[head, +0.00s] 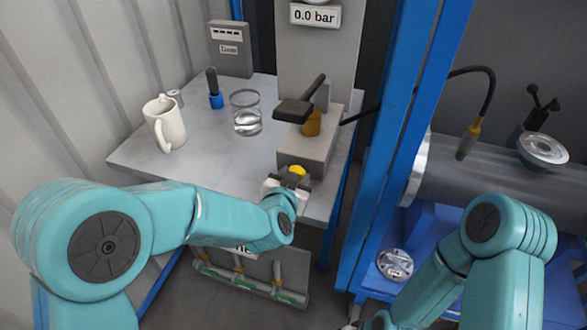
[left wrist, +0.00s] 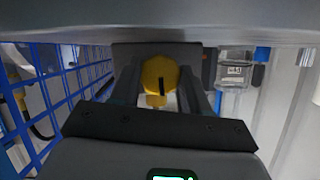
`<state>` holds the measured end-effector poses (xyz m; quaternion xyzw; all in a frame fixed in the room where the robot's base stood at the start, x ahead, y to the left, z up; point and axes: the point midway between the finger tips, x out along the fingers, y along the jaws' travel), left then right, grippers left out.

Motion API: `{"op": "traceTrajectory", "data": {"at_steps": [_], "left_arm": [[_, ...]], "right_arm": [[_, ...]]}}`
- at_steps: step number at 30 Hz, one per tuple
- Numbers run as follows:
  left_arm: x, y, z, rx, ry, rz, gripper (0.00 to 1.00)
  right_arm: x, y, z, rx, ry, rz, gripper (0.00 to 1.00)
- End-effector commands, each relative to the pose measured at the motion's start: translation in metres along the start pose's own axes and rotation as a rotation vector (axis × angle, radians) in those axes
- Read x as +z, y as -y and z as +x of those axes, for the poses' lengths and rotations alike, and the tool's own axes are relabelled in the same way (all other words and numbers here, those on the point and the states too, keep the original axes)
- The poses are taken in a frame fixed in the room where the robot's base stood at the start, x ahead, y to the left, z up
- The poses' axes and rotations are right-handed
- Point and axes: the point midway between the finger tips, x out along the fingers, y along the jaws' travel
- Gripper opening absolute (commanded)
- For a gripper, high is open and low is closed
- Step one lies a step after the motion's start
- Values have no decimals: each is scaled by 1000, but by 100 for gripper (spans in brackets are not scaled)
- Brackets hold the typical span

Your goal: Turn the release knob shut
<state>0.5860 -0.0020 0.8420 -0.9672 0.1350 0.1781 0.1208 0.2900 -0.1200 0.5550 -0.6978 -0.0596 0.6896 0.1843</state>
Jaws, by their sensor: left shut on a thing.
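The yellow release knob (head: 297,170) is on the front of the grey hand pump block (head: 310,153), which stands on the grey table. My left gripper (head: 288,183) is at the knob, shut on it. In the left wrist view the knob (left wrist: 158,75) sits between the two dark fingers (left wrist: 165,95), and a dark mark on its face stands nearly upright. The fingers hide part of the knob in the head view. My right arm is at the lower right, and its gripper fingers do not show.
A display reading 0.0 bar (head: 315,15) is above the pump. The pump's dark handle (head: 297,108) rises behind the knob. A white mug (head: 165,124), a glass of water (head: 246,112) and a blue-based tool (head: 216,100) stand left. A blue post (head: 385,150) is close on the right.

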Motion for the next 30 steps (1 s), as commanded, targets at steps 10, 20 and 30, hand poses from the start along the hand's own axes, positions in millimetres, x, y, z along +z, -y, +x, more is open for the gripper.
{"op": "traceTrajectory", "data": {"at_steps": [10, 20, 30], "left_arm": [[-1, 0, 0, -34, -2, 81, 15], [0, 0, 0, -36, -2, 86, 15], [0, 0, 0, -35, -1, 84, 71]], "right_arm": [[0, 3, -9, 0, 0, 0, 69], [0, 3, -9, 0, 0, 0, 69], [0, 3, -9, 0, 0, 0, 69]]}}
